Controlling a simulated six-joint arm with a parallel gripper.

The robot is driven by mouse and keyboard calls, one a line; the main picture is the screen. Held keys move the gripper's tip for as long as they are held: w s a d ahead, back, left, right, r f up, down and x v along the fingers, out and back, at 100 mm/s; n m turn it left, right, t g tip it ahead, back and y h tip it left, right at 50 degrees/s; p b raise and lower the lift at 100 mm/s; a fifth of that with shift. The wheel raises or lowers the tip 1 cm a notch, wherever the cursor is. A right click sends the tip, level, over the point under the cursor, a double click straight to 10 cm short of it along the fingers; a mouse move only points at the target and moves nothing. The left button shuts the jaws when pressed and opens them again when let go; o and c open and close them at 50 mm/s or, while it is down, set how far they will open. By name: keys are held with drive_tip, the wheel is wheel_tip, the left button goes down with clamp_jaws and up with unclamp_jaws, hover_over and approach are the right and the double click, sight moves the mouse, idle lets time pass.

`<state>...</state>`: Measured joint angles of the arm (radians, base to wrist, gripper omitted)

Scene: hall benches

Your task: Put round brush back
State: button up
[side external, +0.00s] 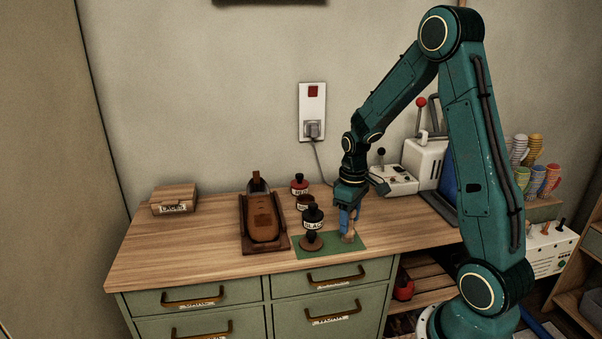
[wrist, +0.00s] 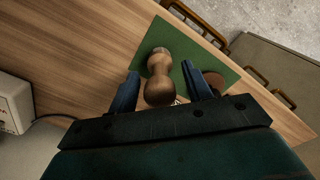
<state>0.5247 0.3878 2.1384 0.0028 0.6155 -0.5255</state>
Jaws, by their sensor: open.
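A wooden round-headed brush (wrist: 160,62) with a pale waisted handle stands on the green mat (wrist: 228,76), between my blue fingers in the wrist view. My gripper (wrist: 160,80) is open, with a finger on each side of it and a gap visible at both. In the side view my gripper (side external: 348,222) points down at the right part of the mat (side external: 330,254), with the wooden brush (side external: 349,238) partly hidden by the fingers. A second round brown piece (side external: 312,243) sits on the mat to the left, under or in front of a black labelled jar (side external: 313,217).
Small red-labelled jars (side external: 299,184) stand behind. A wooden box (side external: 174,199) is at the far left. A white machine (side external: 425,158) stands at the back right. The bench's left front is clear.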

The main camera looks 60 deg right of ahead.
wheel_tip(320, 180, up, 12)
drive_tip(key=shift+f, duration=0.1)
idle(0.5)
idle(0.5)
drive_tip(key=s+a+r+t, duration=0.2)
drive_tip(key=s+a+r, duration=0.2)
drive_tip(key=s+a, duration=0.3)
drive_tip(key=s+a+r+t, duration=0.3)
drive_tip(key=s+a, duration=0.4)
drive_tip(key=a, duration=0.4)
drive_tip(key=shift+a+r+t, duration=0.3)
drive_tip(key=shift+r, duration=0.05)
